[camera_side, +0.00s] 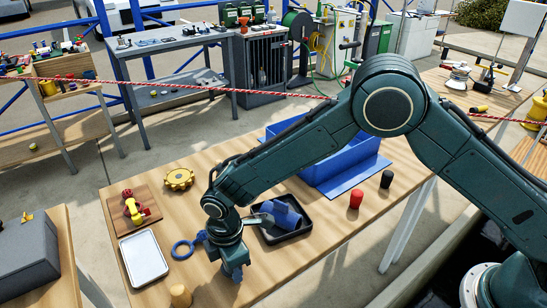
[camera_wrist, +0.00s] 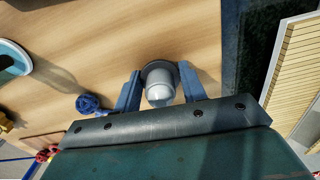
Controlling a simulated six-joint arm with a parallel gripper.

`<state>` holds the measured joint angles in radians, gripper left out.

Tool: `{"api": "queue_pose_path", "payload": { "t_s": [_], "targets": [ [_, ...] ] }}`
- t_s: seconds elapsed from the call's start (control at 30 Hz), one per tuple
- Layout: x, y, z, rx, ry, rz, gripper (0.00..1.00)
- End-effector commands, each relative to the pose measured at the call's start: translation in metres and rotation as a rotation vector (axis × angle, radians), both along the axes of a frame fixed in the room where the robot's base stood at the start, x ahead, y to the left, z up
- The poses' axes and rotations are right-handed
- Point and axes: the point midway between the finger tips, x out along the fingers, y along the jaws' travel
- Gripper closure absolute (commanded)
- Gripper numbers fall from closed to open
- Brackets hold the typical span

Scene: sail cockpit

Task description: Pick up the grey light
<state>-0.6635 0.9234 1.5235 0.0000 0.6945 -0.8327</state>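The grey light (camera_wrist: 160,92), a short grey cylinder with a pale domed top and a wider dark base, stands on the wooden table in the wrist view. My gripper (camera_wrist: 160,80) has its two blue fingers on either side of the light, with narrow gaps beside the dome, so it looks open around it. Whether the fingertips touch the base is hard to see. In the side view my gripper (camera_side: 232,270) points down near the front edge of the table, and the light is hidden there.
A black tray (camera_side: 304,233) with a blue part in it is close to the right of my gripper. A blue ring (camera_side: 182,249) and a white tray (camera_side: 144,257) lie to the left. A tan peg (camera_side: 180,296) stands in front. Red (camera_side: 355,199) and black (camera_side: 387,179) pieces stand farther right.

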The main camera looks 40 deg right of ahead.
Motion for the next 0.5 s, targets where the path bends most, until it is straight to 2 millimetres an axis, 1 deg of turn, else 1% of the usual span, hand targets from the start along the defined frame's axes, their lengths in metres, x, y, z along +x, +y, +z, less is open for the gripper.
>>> {"api": "queue_pose_path", "payload": {
  "t_s": [0.33, 0.5],
  "targets": [
    [0.0002, 0.0001, 0.0017, 0.000, -0.001, 0.000, 0.81],
    [0.0004, 0.0003, 0.0101, 0.001, -0.001, 0.000, 0.81]
  ]
}}
